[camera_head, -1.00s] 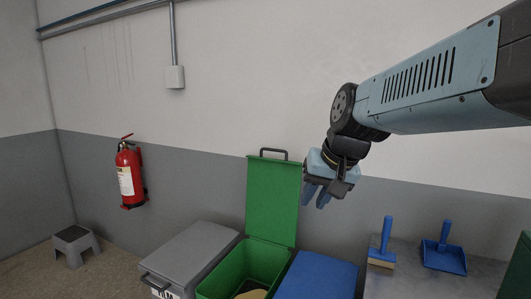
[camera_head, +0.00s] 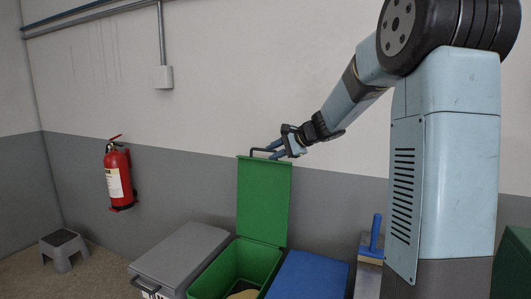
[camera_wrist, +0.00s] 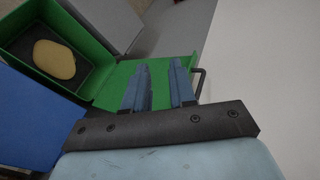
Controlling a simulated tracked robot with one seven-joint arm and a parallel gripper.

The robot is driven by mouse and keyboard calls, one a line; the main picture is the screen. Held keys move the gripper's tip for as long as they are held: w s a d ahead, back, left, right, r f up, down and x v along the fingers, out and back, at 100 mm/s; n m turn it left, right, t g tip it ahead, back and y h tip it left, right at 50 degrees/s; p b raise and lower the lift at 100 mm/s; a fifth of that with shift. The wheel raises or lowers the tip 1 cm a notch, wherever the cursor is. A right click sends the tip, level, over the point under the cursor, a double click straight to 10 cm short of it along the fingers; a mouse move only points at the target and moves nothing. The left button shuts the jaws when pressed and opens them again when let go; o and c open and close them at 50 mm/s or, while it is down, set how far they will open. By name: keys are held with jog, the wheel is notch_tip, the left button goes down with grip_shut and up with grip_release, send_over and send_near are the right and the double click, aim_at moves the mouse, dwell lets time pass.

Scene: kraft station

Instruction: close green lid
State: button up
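The green lid (camera_head: 263,203) stands open and upright at the back of the green bin (camera_head: 246,262), with a dark handle (camera_head: 262,151) on its top edge. My gripper (camera_head: 277,150) is at the lid's top edge, close beside the handle. In the wrist view my gripper's two blue fingers (camera_wrist: 160,87) are apart, with the green lid (camera_wrist: 117,84) behind them. The handle (camera_wrist: 199,81) shows just right of the right finger, not between the fingers. The green bin (camera_wrist: 18,35) is open, with a yellowish round thing (camera_wrist: 54,59) inside.
A grey-lidded bin (camera_head: 182,255) stands left of the green bin and a blue-lidded one (camera_head: 310,276) right of it. A blue-handled brush (camera_head: 374,236) is farther right.

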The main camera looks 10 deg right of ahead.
jog(key=w+d+f+m+t, duration=0.35)
jog(key=w+d+m, duration=0.25)
jog(key=w+d, duration=0.5)
jog(key=x, duration=0.5)
jog(key=r+x, duration=0.1)
jog(key=x, duration=0.9)
jog(key=shift+a+r, duration=0.35)
jog(key=shift+c, duration=0.4)
grip_shut()
